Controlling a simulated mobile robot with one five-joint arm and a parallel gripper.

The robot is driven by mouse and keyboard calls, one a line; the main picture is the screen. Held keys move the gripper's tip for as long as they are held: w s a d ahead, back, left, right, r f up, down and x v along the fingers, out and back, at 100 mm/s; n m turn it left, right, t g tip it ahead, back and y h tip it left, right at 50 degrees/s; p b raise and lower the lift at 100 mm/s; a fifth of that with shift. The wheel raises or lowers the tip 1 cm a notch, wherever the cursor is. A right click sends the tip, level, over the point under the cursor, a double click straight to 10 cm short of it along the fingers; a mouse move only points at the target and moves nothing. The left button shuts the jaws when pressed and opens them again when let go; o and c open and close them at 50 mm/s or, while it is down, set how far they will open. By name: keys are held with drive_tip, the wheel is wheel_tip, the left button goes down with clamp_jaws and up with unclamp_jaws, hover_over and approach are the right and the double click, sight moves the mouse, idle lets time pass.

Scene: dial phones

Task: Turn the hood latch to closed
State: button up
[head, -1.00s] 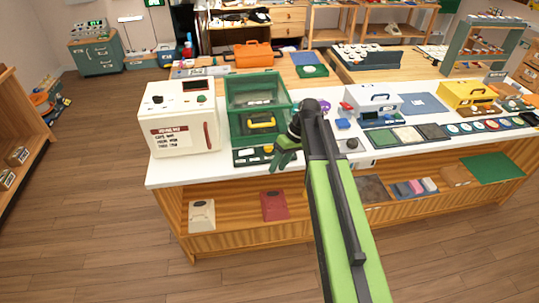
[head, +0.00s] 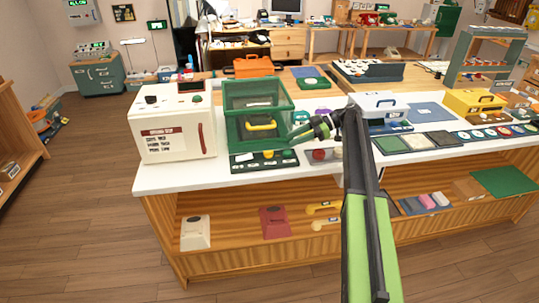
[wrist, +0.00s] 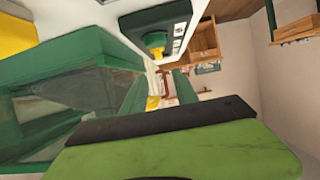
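The green see-through hood (head: 257,92) stands on the white counter, with a yellow handle (head: 262,125) on its front. I cannot tell from the pictures whether this handle is the latch, or how it is set. My gripper (head: 297,132) is just right of the hood's front right edge, at about the handle's height, pointing left. It looks open and empty, apart from the handle. In the wrist view the hood (wrist: 50,95) fills the left side, and a small yellow part (wrist: 153,102) shows between my green fingers.
A dark panel (head: 240,168) with white, yellow and green pieces lies in front of the hood. Its green knob (wrist: 156,40) shows in the wrist view. A white cabinet (head: 175,110) stands left of the hood. A white case (head: 380,105) stands to the right.

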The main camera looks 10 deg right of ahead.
sight(269, 151)
drive_tip(key=b+x, duration=0.3)
drive_tip(key=x, duration=0.8)
drive_tip(key=shift+b, duration=0.3)
drive_tip(key=shift+a, duration=0.4)
clamp_jaws()
